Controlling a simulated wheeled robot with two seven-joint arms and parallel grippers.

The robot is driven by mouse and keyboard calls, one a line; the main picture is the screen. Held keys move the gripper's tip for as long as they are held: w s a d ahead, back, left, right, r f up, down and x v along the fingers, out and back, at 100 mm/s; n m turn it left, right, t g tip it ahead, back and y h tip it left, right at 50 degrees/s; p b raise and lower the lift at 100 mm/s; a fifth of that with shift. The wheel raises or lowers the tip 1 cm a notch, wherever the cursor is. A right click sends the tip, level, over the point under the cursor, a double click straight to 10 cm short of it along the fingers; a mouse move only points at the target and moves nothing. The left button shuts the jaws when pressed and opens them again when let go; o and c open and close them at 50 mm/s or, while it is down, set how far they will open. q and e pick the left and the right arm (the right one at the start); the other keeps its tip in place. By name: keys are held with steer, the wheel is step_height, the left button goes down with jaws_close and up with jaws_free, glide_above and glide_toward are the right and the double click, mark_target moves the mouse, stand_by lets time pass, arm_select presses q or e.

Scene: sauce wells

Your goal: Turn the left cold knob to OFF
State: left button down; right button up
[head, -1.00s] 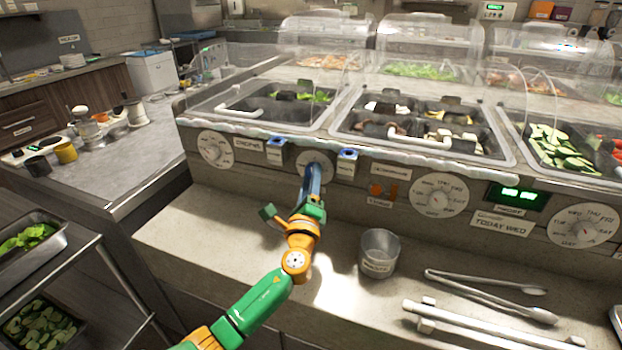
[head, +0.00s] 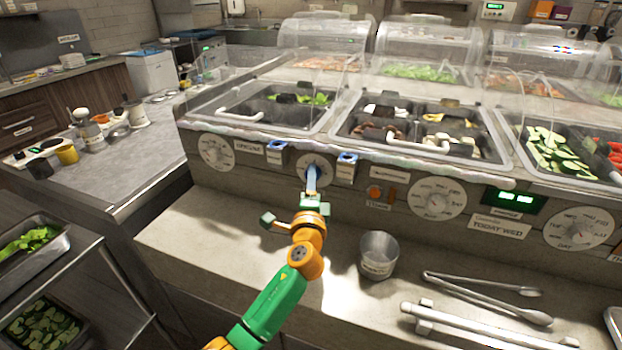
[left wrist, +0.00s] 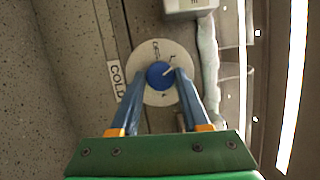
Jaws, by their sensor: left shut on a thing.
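The left cold knob is a round blue knob (left wrist: 160,75) on a pale round dial (left wrist: 178,50) in the left wrist view, with a "COLD" label (left wrist: 115,80) beside it. A light pointer line on the knob slants to the upper right; the dial's small marks are too blurred to read. In the head view the dial (head: 325,166) sits on the counter's front panel, its middle covered by my fingers. My left gripper (head: 312,172) is shut on the knob, with one blue finger on each side in the left wrist view (left wrist: 160,84). My right gripper is out of view.
Two blue-topped fittings (head: 276,150) (head: 347,160) flank the dial closely. Other dials (head: 216,152) (head: 437,198) (head: 580,228) sit along the panel.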

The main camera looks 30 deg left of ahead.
arm_select(q)
steer(key=shift+a+r+n+g+h+p, duration=0.15)
steer(key=shift+n+g+h+p, duration=0.3)
steer(key=shift+n+p, duration=1.15)
steer(key=shift+d+r+n+g+h+p, duration=0.15)
steer(key=shift+n+g+h+p, duration=0.3)
steer(key=shift+n+p, duration=1.2)
steer(key=shift+a+r+n+g+h+p, duration=0.1)
steer(key=shift+r+n+g+h+p, duration=0.3)
steer(key=shift+n+p, duration=1.2)
steer(key=shift+f+n+b, duration=0.2)
steer(key=shift+n+b, duration=0.3)
steer(key=shift+n, duration=0.05)
steer(key=shift+c, duration=1.9)
jaws_free()
steer(key=shift+w+f, duration=0.1)
steer(key=shift+f, duration=0.05)
steer(key=v, duration=0.7)
